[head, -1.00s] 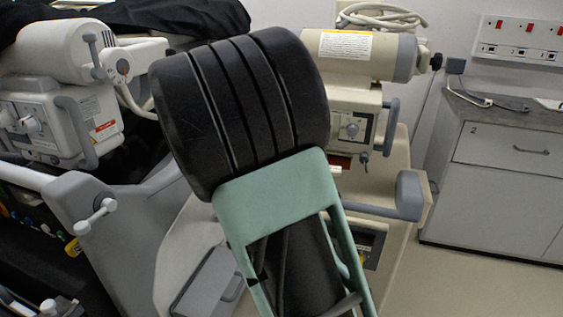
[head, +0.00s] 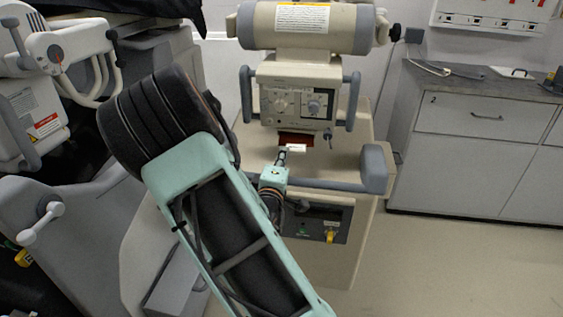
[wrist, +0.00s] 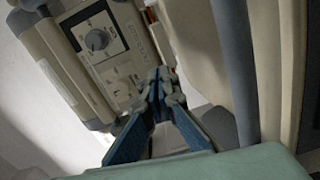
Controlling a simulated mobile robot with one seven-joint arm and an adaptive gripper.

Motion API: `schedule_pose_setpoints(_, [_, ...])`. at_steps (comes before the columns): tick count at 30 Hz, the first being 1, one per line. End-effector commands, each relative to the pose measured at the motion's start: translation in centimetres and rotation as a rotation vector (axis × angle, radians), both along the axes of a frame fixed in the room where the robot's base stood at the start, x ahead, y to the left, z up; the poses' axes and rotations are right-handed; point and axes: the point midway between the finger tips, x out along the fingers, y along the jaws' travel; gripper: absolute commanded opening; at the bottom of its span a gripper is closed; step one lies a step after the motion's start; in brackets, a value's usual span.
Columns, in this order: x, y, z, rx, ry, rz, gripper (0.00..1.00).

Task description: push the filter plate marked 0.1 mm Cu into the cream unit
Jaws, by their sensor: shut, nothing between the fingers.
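The cream unit (head: 298,95) is the collimator box with dials under the tube at the back centre. A dark red plate (head: 290,137) sticks out from under its front, with a small white label (head: 297,147); the marking is too small to read. My gripper (head: 281,155) is shut and empty, just in front of and slightly left of the label. I cannot tell whether it touches the plate. In the wrist view, my gripper's blue fingers (wrist: 161,85) converge beside the cream unit (wrist: 105,45). A small orange-red edge shows just beyond the fingertips, partly hidden.
A grey handle bar (head: 335,184) with a thick end block (head: 374,169) crosses the cart below my gripper. Another cart (head: 60,225) stands close on the left. Open floor (head: 450,260) lies right, before a grey cabinet (head: 465,150).

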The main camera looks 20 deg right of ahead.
Motion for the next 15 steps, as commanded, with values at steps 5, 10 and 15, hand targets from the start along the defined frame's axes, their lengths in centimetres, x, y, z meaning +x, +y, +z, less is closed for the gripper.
schedule_pose_setpoints(5, [0.55, -0.41, 0.01, 0.000, 0.001, 0.000, 0.00])
schedule_pose_setpoints(10, [0.58, -0.41, 0.02, 0.000, 0.001, 0.000, 0.00])
schedule_pose_setpoints(15, [0.61, -0.42, 0.01, 0.000, 0.001, 0.000, 0.00])
